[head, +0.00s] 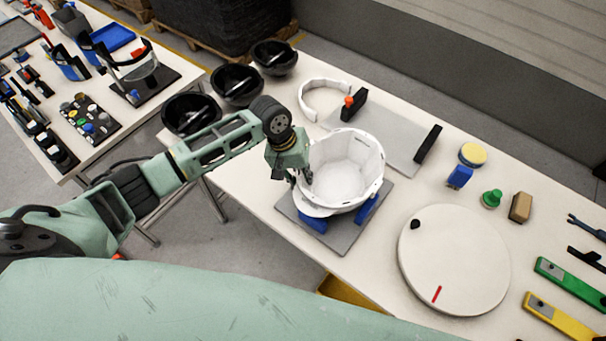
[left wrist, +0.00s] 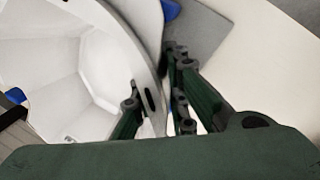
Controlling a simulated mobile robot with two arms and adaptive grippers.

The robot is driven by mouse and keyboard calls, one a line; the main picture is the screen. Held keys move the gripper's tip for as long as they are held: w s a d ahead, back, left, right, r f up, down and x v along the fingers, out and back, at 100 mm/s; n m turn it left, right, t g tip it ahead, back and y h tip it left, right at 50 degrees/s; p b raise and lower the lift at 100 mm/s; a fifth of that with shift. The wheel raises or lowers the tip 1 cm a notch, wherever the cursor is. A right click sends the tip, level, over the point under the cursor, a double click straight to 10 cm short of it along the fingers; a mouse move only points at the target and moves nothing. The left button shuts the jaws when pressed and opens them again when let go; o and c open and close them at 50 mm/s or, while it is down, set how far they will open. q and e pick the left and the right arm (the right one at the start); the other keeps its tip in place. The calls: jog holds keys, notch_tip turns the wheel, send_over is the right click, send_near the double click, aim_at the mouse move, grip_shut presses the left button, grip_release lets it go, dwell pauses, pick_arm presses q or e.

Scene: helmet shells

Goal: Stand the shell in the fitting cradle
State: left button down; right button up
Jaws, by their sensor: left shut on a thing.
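The white helmet shell (head: 350,165) is open side up over the fitting cradle, a grey plate (head: 340,238) with blue supports (head: 367,209). The shell looks roughly level and appears to be at the supports; I cannot tell whether it rests fully on them. My left gripper (head: 300,178) is shut on the shell's left rim. In the left wrist view, the fingers of my left gripper (left wrist: 153,72) straddle the rim of the shell (left wrist: 85,60), one inside and one outside. The underside of the shell is hidden. My right gripper is not in view.
A round white turntable (head: 455,260) with a red mark stands right of the cradle. Behind are a grey plate with black uprights (head: 390,140), a white band (head: 313,85) and several black bowls (head: 238,85). Small tools and blocks lie at right. A second cluttered table (head: 150,115) is left.

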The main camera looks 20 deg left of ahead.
pick_arm(q)
jog(key=shift+f, duration=0.3)
jog(key=c, duration=1.7)
grip_release()
jog(key=shift+o, duration=0.2)
jog(key=v, duration=1.2)
jog(key=shift+s+a+f, duration=0.1)
jog(key=shift+s, duration=0.05)
